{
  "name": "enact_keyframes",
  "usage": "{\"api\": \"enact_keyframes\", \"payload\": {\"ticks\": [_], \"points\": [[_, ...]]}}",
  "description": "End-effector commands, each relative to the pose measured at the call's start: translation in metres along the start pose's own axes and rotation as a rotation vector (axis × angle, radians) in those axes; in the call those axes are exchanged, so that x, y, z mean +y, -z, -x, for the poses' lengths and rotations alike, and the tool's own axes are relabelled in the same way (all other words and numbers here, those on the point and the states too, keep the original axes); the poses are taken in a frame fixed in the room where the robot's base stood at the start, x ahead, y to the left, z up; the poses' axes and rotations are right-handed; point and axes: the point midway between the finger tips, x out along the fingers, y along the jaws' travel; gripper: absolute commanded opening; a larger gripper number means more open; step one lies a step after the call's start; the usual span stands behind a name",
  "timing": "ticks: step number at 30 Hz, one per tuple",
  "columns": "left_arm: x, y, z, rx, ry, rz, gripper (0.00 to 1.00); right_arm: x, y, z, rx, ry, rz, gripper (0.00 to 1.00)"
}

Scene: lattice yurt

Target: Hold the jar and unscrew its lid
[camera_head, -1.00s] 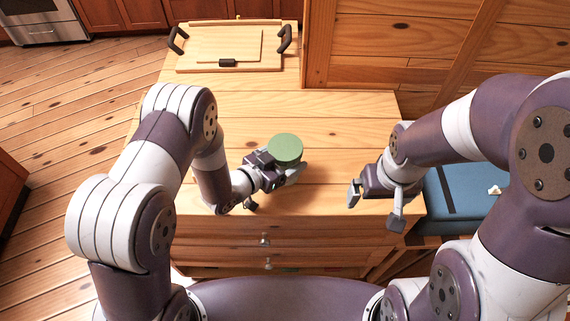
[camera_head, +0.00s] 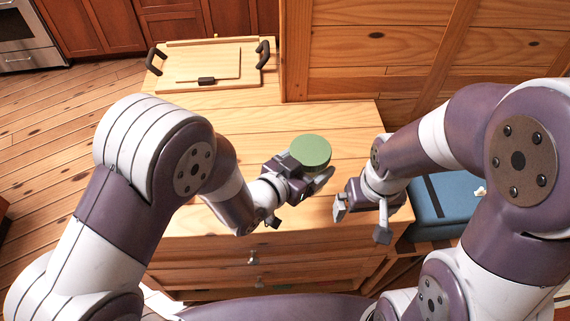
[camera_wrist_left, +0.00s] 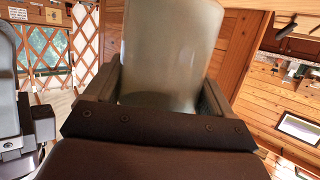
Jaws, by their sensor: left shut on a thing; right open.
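The jar has a round green lid (camera_head: 310,151) on top, seen from above in the head view; the lid hides most of the body. In the left wrist view the jar's pale body (camera_wrist_left: 170,55) stands between the fingers. My left gripper (camera_head: 303,178) is shut on the jar from its left side, below the lid. The jar is near the front of the wooden dresser top; I cannot tell whether it touches the wood. My right gripper (camera_head: 362,217) is open and empty, to the right of the jar and nearer me, over the dresser's front right corner.
The wooden dresser (camera_head: 240,120) has a clear top around the jar. A wooden tray (camera_head: 183,83) with dark handles lies at the back left. A blue case (camera_head: 450,205) sits at the right. A wooden wall (camera_head: 370,55) rises behind.

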Motion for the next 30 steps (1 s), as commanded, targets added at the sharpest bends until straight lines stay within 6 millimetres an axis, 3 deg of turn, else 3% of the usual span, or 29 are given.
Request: {"api": "enact_keyframes", "payload": {"ticks": [4,12,13,18,30], "points": [[0.014,0.009,-0.001,0.001,-0.001,-0.001,0.42,0.0,0.0,-0.002,0.0,0.0,0.0,1.0],[0.017,0.012,-0.001,0.001,0.001,0.0,0.42,0.0,0.0,-0.002,0.0,0.0,0.0,1.0],[0.017,0.012,-0.001,0.001,0.001,0.0,0.8,0.0,0.0,-0.002,0.0,0.0,0.0,1.0],[0.017,0.012,-0.001,0.001,0.001,0.0,0.28,0.0,0.0,-0.002,0.0,0.0,0.0,1.0],[0.016,0.011,-0.001,0.0,0.001,0.0,0.28,0.0,0.0,-0.002,0.0,0.0,0.0,1.0]]}}
